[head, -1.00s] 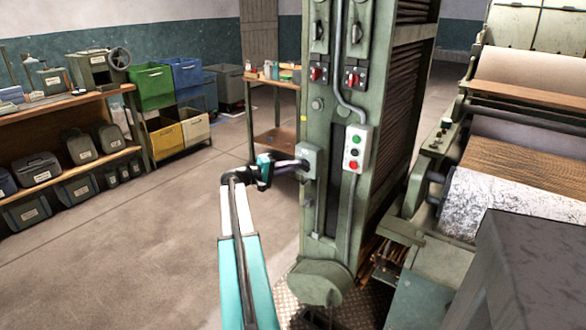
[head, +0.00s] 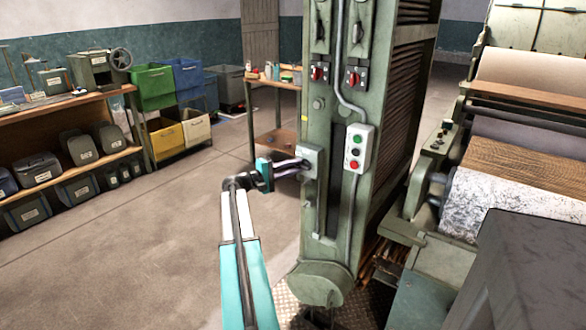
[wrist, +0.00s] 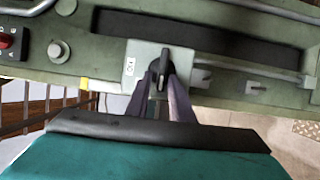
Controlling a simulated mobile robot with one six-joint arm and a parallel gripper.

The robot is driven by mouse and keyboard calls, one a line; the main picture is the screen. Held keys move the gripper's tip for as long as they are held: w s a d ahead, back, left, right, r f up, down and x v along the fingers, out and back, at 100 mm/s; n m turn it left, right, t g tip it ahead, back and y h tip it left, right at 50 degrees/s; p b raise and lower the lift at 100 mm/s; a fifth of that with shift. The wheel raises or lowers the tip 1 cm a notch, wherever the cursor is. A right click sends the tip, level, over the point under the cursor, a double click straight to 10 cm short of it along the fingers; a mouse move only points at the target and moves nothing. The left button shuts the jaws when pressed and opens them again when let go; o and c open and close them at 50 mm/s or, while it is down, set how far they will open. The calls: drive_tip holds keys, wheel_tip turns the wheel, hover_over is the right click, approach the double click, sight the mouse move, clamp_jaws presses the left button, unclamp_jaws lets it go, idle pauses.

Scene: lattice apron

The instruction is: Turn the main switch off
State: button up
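The main switch is a pale grey box (head: 311,161) on the front of the green machine column. In the wrist view its black rotary handle (wrist: 164,66) stands nearly upright in the picture, with a small white label on the box left of it. My gripper (head: 297,165) reaches the box from the left. In the wrist view my gripper's dark purple fingers (wrist: 163,76) lie on both sides of the handle, their tips very near it. I cannot tell whether they press on it. In the head view the handle is hidden at the gripper.
A push-button box (head: 357,149) with green, black and red buttons is right of the switch. Two red-handled switches (head: 318,73) sit higher up. A conduit (head: 344,95) runs down the column. A shelf table (head: 275,134) stands behind. The floor at left is clear.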

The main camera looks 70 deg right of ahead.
drive_tip(key=shift+o, duration=0.2)
drive_tip(key=shift+f, duration=0.1)
drive_tip(key=v, duration=1.3)
drive_tip(key=shift+w+a+b, duration=0.25)
drive_tip(key=shift+b, duration=0.15)
